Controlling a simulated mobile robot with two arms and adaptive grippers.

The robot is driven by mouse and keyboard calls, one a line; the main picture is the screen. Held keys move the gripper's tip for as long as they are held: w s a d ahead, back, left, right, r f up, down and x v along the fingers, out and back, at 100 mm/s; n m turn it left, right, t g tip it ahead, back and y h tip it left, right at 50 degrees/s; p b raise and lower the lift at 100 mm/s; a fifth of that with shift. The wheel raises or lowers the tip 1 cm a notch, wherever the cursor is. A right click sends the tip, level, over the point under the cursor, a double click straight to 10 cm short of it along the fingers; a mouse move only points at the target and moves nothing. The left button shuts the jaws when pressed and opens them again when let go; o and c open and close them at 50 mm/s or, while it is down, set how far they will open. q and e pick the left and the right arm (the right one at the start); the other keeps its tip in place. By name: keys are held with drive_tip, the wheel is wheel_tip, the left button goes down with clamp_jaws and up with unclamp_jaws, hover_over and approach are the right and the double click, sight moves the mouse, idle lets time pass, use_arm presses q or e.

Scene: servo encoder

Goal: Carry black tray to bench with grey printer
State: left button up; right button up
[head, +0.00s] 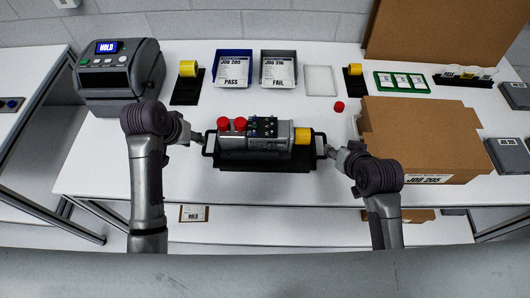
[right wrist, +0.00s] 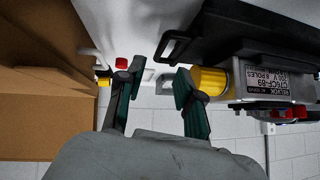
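The black tray (head: 262,167) sits on the white bench near its front edge, with a loop handle at each end. It bears a grey motor (head: 268,142) with two red caps and a yellow end; the tray also shows in the right wrist view (right wrist: 245,32). The grey printer (head: 112,76) stands on the same bench, at the left. My left gripper (head: 199,139) is at the tray's left handle; its fingers are too small to judge. My right gripper (head: 332,150) is by the right handle. In the right wrist view its fingers (right wrist: 155,84) stand apart, open.
An open cardboard box (head: 415,130) lies right of the tray, close to my right arm. Behind stand a blue bin (head: 234,68), a grey bin (head: 279,68) and tape holders. A red cap (head: 339,106) lies loose. Bench between printer and tray is mostly clear.

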drive_tip(key=v, duration=0.2)
drive_tip(key=shift+s+d+r, duration=0.1)
drive_tip(key=shift+s+r, duration=0.05)
drive_tip(key=shift+s, duration=0.05)
idle(0.3)
